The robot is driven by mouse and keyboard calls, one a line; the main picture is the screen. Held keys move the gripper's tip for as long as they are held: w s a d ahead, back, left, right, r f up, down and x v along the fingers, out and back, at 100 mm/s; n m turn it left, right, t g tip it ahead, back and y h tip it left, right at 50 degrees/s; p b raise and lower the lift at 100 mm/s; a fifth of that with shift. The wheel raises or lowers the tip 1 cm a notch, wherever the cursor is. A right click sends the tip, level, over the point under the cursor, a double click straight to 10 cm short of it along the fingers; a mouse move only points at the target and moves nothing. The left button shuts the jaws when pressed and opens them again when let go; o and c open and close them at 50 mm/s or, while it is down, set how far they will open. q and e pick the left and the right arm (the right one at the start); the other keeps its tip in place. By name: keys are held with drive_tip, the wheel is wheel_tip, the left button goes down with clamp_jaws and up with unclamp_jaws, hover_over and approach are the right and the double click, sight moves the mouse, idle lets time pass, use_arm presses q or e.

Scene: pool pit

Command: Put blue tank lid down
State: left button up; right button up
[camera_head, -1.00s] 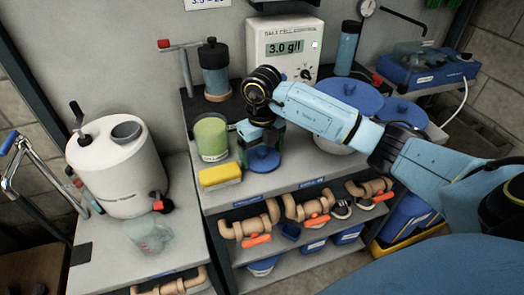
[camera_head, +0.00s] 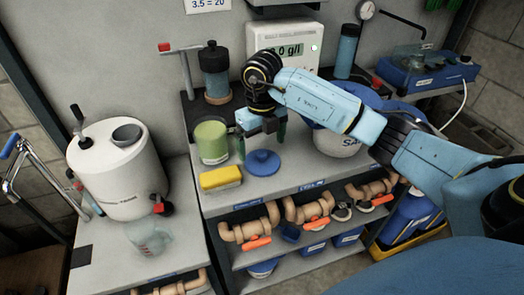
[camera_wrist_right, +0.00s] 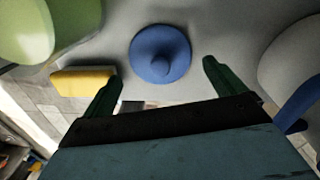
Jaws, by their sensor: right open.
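The blue tank lid (camera_head: 262,163) lies flat on the grey bench top, knob up, between the yellow sponge and the white tub. It also shows in the right wrist view (camera_wrist_right: 160,54), ahead of the fingertips and apart from them. My right gripper (camera_head: 262,143) is open and empty, just above and behind the lid in the head view. Its two dark green fingers stand wide apart in the wrist view (camera_wrist_right: 158,78). My left gripper is not in view.
A yellow sponge (camera_head: 221,178) lies left of the lid, with a green-filled beaker (camera_head: 211,141) behind it. A white tub (camera_head: 336,144) stands to the right under my forearm. Pipes with orange valves (camera_head: 257,243) sit below the bench's front edge.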

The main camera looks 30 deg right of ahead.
sight(262, 152)
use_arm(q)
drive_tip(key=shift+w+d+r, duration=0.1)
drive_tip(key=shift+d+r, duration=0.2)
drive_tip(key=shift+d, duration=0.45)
use_arm(e)
wheel_tip(262, 152, up, 8)
